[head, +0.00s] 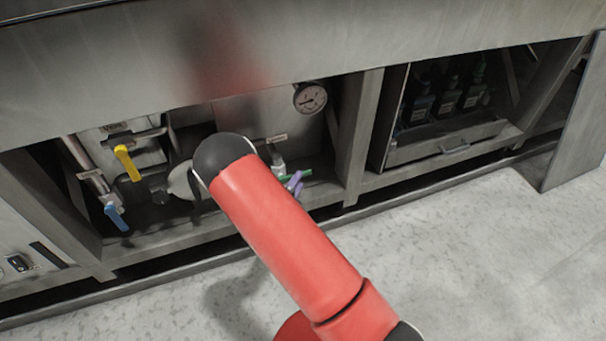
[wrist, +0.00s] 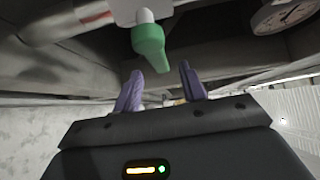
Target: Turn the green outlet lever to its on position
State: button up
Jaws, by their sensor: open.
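The green outlet lever (wrist: 149,46) hangs from a white valve stem at the top middle of the wrist view. In the head view only a small piece of the green lever (head: 305,174) shows, beside the purple fingertips. My gripper (wrist: 160,72) has two purple fingers spread apart, with nothing held between them. The lever's lower end is just above and between the fingertips in the wrist view; I cannot tell whether they touch it. In the head view my red arm hides most of the gripper (head: 295,184).
A yellow lever (head: 127,163) and a blue lever (head: 117,218) sit on pipes at the left of the bay. A round gauge (head: 310,98) is above right. A steel post (head: 358,130) separates a bay with dark bottles (head: 447,103). The floor in front is clear.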

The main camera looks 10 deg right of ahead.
jog(key=shift+x, duration=2.4)
jog(key=shift+s, duration=0.1)
jog(key=shift+c, duration=0.3)
grip_shut()
